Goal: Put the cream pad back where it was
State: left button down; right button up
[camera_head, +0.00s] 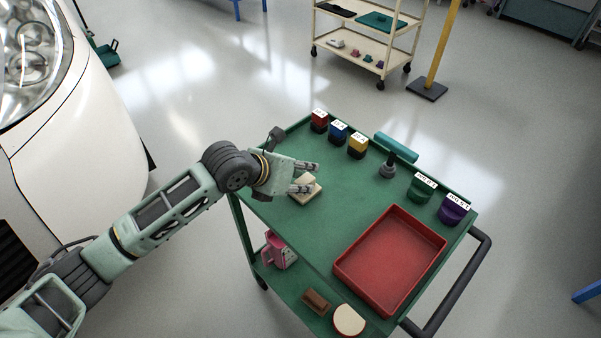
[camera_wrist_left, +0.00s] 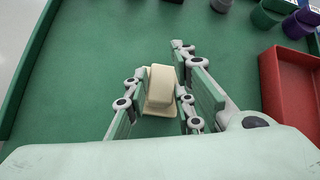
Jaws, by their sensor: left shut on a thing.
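The cream pad (camera_head: 307,191) is a small block at the left part of the green cart's top (camera_head: 290,226). In the left wrist view the cream pad (camera_wrist_left: 161,84) sits between the two fingers. My left gripper (camera_head: 305,177) reaches over the cart's left edge and is shut on the pad, low over the green surface. I cannot tell whether the pad touches the surface. The left gripper also shows in the wrist view (camera_wrist_left: 160,92). My right gripper is not in view.
A red tray (camera_head: 390,262) fills the cart's front right. Red, blue and yellow labelled containers (camera_head: 338,133) stand along the back edge, with a teal-headed tool (camera_head: 395,148) and green (camera_head: 421,188) and purple (camera_head: 453,209) pots. The middle is clear. A white vehicle (camera_head: 85,130) stands left.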

pick_arm(q)
jog(key=c, duration=1.5)
grip_release()
jog(key=shift+f, duration=0.1)
jog(key=b+v, duration=0.1)
jog(key=v, duration=1.1)
